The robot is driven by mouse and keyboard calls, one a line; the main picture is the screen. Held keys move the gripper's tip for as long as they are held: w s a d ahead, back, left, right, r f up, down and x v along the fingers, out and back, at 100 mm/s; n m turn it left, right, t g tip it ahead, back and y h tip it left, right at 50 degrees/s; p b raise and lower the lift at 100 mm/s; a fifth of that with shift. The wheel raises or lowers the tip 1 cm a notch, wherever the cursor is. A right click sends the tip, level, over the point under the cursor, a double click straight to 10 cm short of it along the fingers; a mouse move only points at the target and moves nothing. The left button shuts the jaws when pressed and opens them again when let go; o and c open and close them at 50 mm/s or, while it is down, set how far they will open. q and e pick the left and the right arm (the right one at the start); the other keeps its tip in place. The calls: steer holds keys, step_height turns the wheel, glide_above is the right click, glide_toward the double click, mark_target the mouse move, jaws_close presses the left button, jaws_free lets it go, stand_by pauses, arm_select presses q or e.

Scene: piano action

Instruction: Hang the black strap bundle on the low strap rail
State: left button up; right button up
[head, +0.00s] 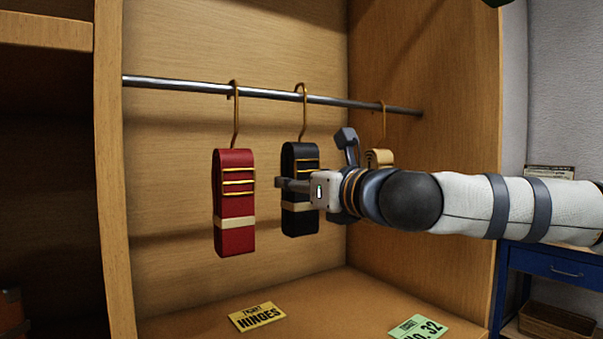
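The black strap bundle (298,220) hangs upright from a brass hook (303,115). The hook's top is over the metal rail (180,85) that crosses the cabinet. My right gripper (313,163) reaches in from the right, in front of the bundle's right side. Its visible fingers stand spread apart, one upward and one across the front of the bundle. They do not look closed on it; whether they touch it I cannot tell. The gripper hides part of the bundle's right side. My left gripper is not in view.
A red strap bundle (233,175) hangs to the left, and a tan one (379,157) to the right, mostly hidden by my arm. A yellow label (257,316) and a green label (417,327) lie on the cabinet floor (335,305). The cabinet walls enclose the rail.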

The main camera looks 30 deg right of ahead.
steer(key=shift+f, duration=0.25)
steer(key=o, duration=1.4)
steer(key=shift+s, duration=0.1)
